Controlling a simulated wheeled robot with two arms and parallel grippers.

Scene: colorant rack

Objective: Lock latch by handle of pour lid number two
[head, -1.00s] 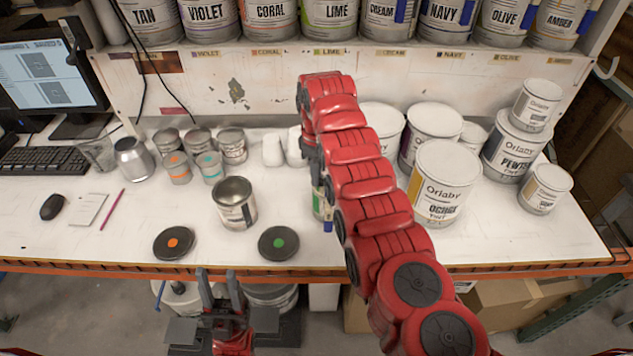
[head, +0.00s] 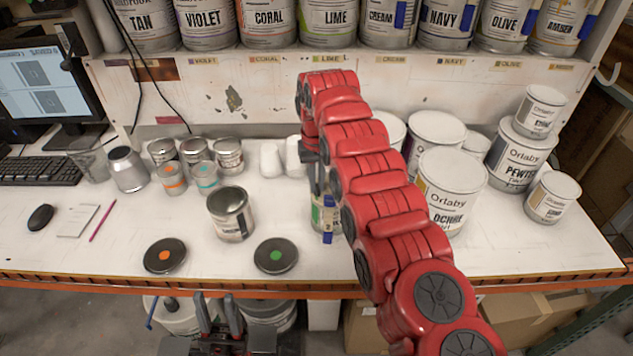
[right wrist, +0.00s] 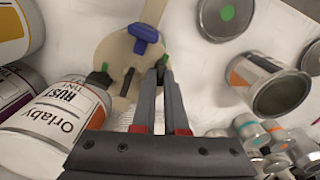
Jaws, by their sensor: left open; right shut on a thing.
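In the right wrist view a tan pour lid (right wrist: 113,46) carries a blue piece (right wrist: 145,36), a dark bar (right wrist: 127,82) and a small green-tipped latch part (right wrist: 104,67) on the left. My right gripper (right wrist: 162,66) is shut on a small dark, green-tipped latch handle at the lid's right edge; the fingers partly hide it. In the head view the lidded can (head: 320,216) stands mostly behind my right arm, with a blue part near its front. No number on the lid is readable. My left gripper (head: 216,300) is open and empty, in front of the table edge.
Orange-dot (head: 165,256) and green-dot (head: 276,256) dark lids lie left of the lidded can. A metal can (head: 231,214) stands behind them. Large Orlaby cans (head: 452,190) crowd the right.

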